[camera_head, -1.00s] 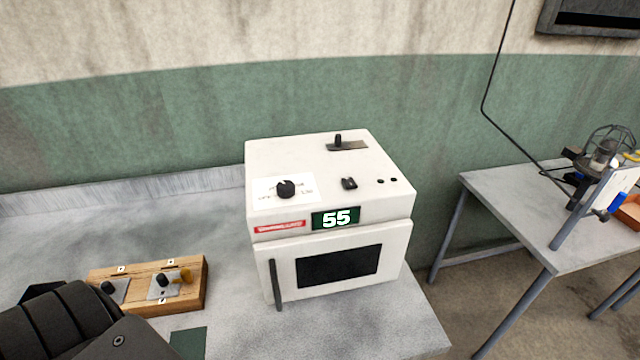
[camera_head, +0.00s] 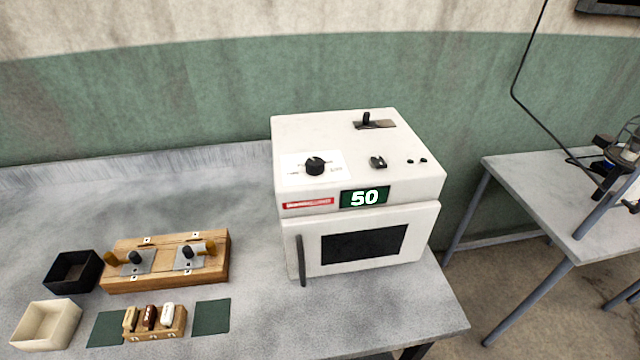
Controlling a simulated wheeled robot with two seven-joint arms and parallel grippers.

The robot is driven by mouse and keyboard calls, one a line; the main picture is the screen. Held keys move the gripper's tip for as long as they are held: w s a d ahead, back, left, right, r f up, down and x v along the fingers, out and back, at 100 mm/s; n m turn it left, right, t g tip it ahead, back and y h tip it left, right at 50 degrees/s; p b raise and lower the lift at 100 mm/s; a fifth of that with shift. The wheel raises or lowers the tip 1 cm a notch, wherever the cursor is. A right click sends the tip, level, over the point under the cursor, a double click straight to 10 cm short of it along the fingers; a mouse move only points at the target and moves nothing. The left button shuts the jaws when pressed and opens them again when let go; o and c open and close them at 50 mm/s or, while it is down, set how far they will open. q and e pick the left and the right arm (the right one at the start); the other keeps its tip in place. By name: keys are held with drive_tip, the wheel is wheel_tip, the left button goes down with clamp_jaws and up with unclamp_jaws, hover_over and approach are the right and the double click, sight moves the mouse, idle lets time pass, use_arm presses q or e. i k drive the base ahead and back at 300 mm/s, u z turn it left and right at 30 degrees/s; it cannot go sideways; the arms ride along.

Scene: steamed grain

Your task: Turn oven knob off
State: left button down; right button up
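The white oven (camera_head: 358,195) stands on the grey table at the centre. Its round black knob (camera_head: 315,166) sits on a white dial label on the oven top, at the left; the label's small print is too blurred to read. The green display (camera_head: 364,197) on the front reads 50. A black lever (camera_head: 367,120) stands in a slot at the back of the top, and a small black switch (camera_head: 378,162) is right of the knob. The oven door, with a dark handle (camera_head: 301,260), is shut. Neither gripper is in view.
Left of the oven are a wooden block with knobs (camera_head: 165,262), a black box (camera_head: 72,271), a cream box (camera_head: 46,324) and a small rack (camera_head: 155,322) between green mats. The table behind them is clear. Another table (camera_head: 560,195) stands right, past a gap.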

sight(314, 165)
drive_tip(key=u, duration=1.15)
drive_tip(key=k, duration=1.4)
drive_tip(key=z, duration=1.3)
